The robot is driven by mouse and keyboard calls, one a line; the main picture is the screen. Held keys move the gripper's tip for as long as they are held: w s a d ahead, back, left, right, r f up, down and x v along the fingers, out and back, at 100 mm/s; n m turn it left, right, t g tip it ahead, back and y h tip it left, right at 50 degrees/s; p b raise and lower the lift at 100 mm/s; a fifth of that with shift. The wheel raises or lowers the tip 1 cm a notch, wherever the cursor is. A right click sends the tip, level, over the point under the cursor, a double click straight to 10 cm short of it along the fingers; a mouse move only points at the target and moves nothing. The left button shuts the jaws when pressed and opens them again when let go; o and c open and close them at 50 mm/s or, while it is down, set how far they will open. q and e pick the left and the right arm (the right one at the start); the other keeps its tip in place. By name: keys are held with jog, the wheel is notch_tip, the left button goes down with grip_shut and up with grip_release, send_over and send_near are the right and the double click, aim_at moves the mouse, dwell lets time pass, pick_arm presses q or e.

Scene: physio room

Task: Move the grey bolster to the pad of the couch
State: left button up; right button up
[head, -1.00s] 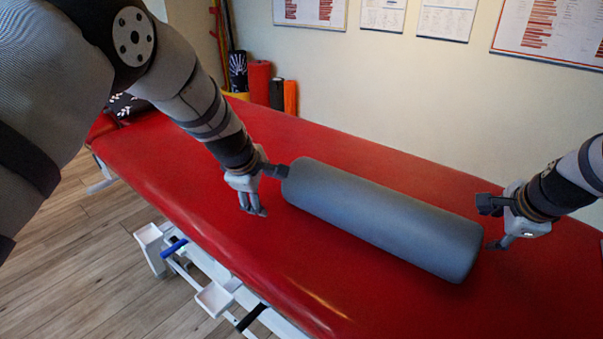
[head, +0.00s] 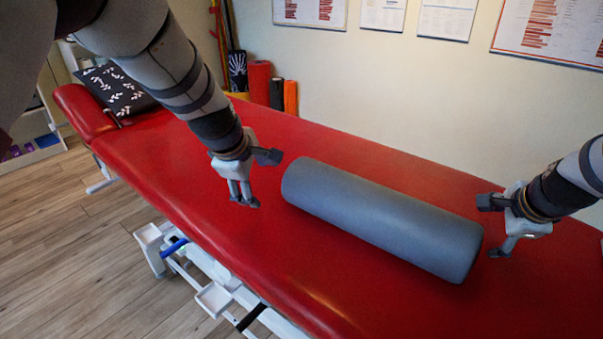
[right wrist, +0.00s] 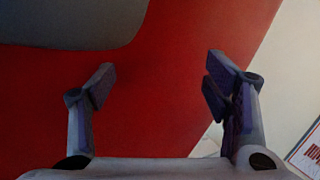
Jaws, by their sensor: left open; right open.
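The grey bolster (head: 380,218) lies on its side on the red pad of the couch (head: 330,140), slanting from upper left to lower right in the head view. My left gripper (head: 262,181) is open and empty, just left of the bolster's far-left end and apart from it. My right gripper (head: 490,228) is open at the bolster's right end, with a small gap. In the right wrist view, the bolster (right wrist: 70,20) shows at the upper left, outside the open fingers of my right gripper (right wrist: 158,88). Only red pad lies between those fingers.
A black patterned cushion (head: 117,90) lies at the couch's head end. Rolled mats (head: 259,82) stand against the wall behind. A white couch frame (head: 215,298) shows below the front edge. The pad around the bolster is clear.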

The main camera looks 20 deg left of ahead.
jog(key=shift+s+r, duration=0.15)
jog(key=shift+r, duration=0.25)
pick_arm(q)
jog(key=v, duration=0.6)
jog(key=shift+s+r, duration=0.2)
jog(key=shift+r, duration=0.1)
pick_arm(e)
jog(key=v, duration=1.1)
jog(key=shift+s, duration=0.1)
